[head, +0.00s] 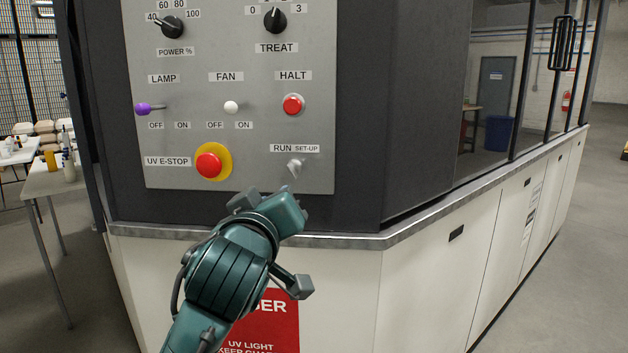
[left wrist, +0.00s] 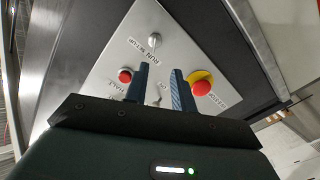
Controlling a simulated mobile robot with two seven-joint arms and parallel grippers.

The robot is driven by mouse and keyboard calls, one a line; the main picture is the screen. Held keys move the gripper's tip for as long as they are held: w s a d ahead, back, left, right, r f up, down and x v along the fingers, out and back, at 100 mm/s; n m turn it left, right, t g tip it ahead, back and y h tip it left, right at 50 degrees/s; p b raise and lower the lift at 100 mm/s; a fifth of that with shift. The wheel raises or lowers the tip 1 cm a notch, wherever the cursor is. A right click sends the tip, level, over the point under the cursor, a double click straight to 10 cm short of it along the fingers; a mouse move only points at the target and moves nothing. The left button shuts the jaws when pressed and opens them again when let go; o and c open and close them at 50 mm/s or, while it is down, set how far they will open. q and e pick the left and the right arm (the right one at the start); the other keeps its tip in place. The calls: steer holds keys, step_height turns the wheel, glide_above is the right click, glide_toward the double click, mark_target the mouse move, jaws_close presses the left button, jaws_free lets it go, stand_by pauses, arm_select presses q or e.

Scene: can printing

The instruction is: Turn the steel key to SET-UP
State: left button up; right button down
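The steel key (head: 294,168) sits in its switch under the "RUN SET-UP" label (head: 294,148), low on the right of the grey control panel (head: 325,130). The key leans a little; which position it marks is hard to tell. In the left wrist view the key (left wrist: 154,41) stands beyond the fingertips, with clear panel between. My left gripper (left wrist: 158,78) has its two fingers apart with nothing between them. In the head view my left gripper (head: 272,198) is just below the key, its fingertips partly hidden by its own body. My right gripper is in neither view.
The red-and-yellow UV E-STOP button (head: 209,165) is left of the key, close to my gripper. The red HALT button (head: 293,105) is above the key. Fan (head: 231,107) and purple lamp (head: 143,109) toggles stick out. A metal ledge (head: 340,241) runs below the panel.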

mark_target(290, 169)
arm_select(q)
steer(key=w, duration=0.3)
steer(key=w+d+r+p, duration=0.1)
steer(key=w, duration=0.3)
steer(key=w+d+p, duration=0.1)
steer(key=w, duration=0.3)
steer(key=shift+w+r, duration=0.1)
steer(key=shift+r, duration=0.15)
steer(key=shift+w+d, duration=0.2)
steer(key=shift+w, duration=0.5)
steer(key=shift+c, duration=0.5)
jaws_close()
